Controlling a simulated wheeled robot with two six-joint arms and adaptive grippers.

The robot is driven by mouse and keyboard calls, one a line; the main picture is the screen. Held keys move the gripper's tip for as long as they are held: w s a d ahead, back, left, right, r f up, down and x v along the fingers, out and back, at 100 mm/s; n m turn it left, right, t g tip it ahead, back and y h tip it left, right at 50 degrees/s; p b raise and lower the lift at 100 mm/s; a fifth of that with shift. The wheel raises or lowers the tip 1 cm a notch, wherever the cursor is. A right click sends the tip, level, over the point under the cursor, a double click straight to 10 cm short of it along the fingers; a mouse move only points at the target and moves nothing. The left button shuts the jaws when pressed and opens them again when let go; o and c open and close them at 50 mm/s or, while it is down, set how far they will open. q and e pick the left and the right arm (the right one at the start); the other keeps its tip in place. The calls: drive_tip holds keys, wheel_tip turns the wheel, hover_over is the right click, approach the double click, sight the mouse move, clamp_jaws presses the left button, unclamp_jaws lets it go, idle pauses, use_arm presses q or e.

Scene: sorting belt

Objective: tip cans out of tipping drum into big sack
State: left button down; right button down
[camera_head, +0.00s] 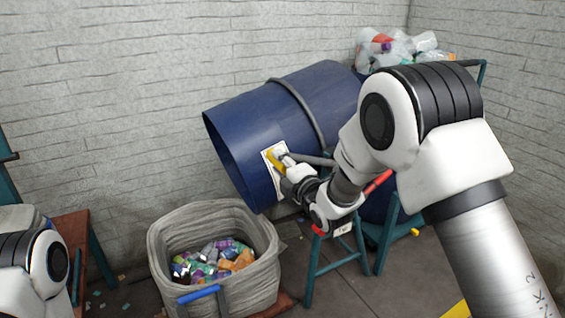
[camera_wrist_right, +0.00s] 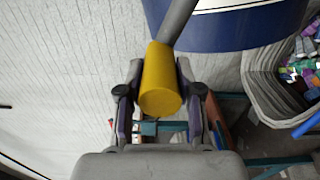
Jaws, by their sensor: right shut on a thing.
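The blue tipping drum (camera_head: 245,125) lies tilted on its stand, its open mouth facing left and down; it also shows in the wrist view (camera_wrist_right: 235,28). The big grey sack (camera_head: 163,262) stands open below the mouth, with several crushed, coloured cans (camera_head: 212,262) inside. Its rim shows at the right of the wrist view (camera_wrist_right: 262,85). My right gripper (camera_head: 280,161) is shut on the yellow grip (camera_wrist_right: 160,85) of the drum's grey handle bar, beside the drum's near side. Inside the drum is hidden from view. My left gripper is out of view.
A teal stand (camera_head: 312,265) carries the drum. Clear bags of bottles (camera_head: 395,47) sit behind it at the upper right. A brown table (camera_head: 70,232) stands at left. A grey brick wall (camera_head: 130,90) closes the back.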

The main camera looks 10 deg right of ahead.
drive_tip(key=shift+s+a+f+n+b, duration=0.1)
drive_tip(key=shift+a+f+n+b, duration=0.15)
drive_tip(key=shift+f, duration=0.3)
drive_tip(key=shift+s+a+f+n+b, duration=0.1)
drive_tip(key=shift+f+n+b, duration=0.2)
drive_tip(key=shift+f, duration=0.25)
drive_tip(key=c, duration=0.8)
unclamp_jaws()
drive_tip(key=shift+w, duration=0.1)
drive_tip(key=shift+o, duration=0.2)
drive_tip(key=shift+r, duration=0.1)
drive_tip(key=v, duration=1.2)
